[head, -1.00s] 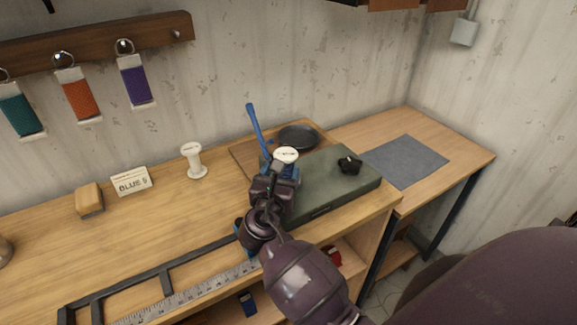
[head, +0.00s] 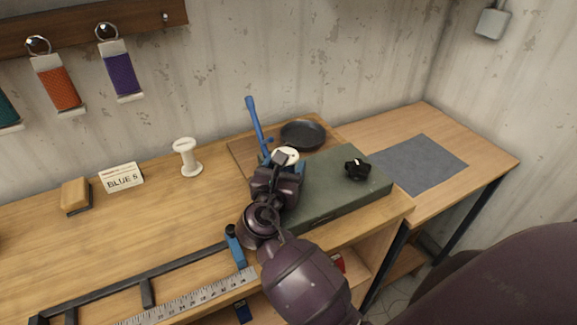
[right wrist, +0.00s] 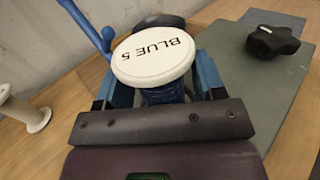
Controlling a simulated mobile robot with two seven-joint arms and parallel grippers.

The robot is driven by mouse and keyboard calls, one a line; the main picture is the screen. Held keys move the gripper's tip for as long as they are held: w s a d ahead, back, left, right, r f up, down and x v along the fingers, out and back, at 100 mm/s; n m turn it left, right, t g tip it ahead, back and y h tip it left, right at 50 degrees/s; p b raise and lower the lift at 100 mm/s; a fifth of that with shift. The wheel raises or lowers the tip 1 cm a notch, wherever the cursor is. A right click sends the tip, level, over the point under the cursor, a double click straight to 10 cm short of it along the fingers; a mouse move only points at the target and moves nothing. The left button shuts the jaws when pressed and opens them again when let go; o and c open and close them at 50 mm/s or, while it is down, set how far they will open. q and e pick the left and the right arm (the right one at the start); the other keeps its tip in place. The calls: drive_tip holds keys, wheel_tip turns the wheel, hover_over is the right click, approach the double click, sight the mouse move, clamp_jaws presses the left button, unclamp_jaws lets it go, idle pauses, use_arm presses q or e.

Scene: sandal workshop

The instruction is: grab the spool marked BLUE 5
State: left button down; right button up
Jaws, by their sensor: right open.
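The spool marked BLUE 5 has a white round top with its label readable in the right wrist view (right wrist: 153,59) and blue thread below. In the head view the white top of the spool (head: 285,156) shows just beyond my right gripper (head: 282,170), which hides most of its body. In the right wrist view my right gripper (right wrist: 158,88) is open, with one blue finger on each side of the thread. I cannot tell whether either finger touches it. A BLUE 5 card (head: 121,178) stands on the bench at left. My left gripper is not in view.
A green case (head: 335,185) with a black knob (head: 357,169) is right of the gripper. A blue lever (head: 255,125) and dark dish (head: 303,134) stand behind. An empty white spool (head: 187,157) is to the left. A steel ruler (head: 190,298) lies along the front.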

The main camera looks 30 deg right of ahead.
drive_tip(key=shift+w+d, duration=0.15)
drive_tip(key=shift+w, duration=0.05)
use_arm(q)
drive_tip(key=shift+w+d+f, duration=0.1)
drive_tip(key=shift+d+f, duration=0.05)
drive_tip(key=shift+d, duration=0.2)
